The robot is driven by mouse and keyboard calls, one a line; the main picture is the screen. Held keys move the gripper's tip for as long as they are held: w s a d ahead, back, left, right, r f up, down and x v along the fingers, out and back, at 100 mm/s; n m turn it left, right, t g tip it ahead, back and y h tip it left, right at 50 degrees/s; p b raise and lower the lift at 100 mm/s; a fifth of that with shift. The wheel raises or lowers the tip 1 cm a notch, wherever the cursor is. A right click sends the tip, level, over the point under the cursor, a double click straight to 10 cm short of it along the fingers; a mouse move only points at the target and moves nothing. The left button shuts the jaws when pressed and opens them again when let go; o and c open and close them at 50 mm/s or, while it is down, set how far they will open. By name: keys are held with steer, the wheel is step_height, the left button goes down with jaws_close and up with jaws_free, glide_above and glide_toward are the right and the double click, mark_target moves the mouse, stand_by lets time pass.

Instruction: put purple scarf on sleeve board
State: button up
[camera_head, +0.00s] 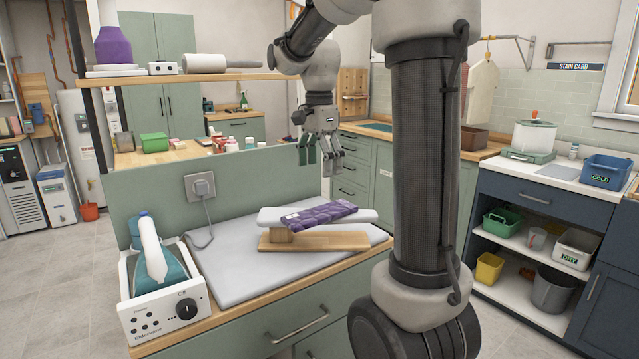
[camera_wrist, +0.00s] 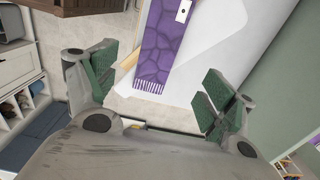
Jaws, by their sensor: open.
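The purple scarf (camera_head: 318,214) lies flat along the top of the sleeve board (camera_head: 360,216), which stands on a wooden base on the white pad. In the wrist view the scarf (camera_wrist: 168,45) shows its patterned purple cloth, a fringed end and a white tag. The pale surface of the sleeve board or pad beside it cannot be told apart there. My gripper (camera_head: 320,155) hangs above and slightly behind the board, apart from the scarf. Its green-padded fingers are spread and empty, as the wrist view also shows (camera_wrist: 160,92).
A steam iron (camera_head: 155,262) sits in its white station at the counter's left end. A plug and cord (camera_head: 203,188) are on the green back panel. A wooden shelf (camera_head: 200,77) with several items runs above. The white pad (camera_head: 235,270) has free room in front and left.

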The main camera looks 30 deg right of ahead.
steer(key=s+a+f+n+t, duration=0.1)
steer(key=s+a+n+t, duration=0.1)
steer(key=s+n, duration=0.6)
steer(key=s+a+f+n+t, duration=0.2)
steer(key=s+a+n, duration=0.1)
steer(key=s+n, duration=0.6)
steer(key=s, duration=0.3)
steer(key=shift+a+f+n, duration=0.15)
steer(key=shift+a+n, duration=0.15)
steer(key=shift+s, duration=0.1)
stand_by(0.6)
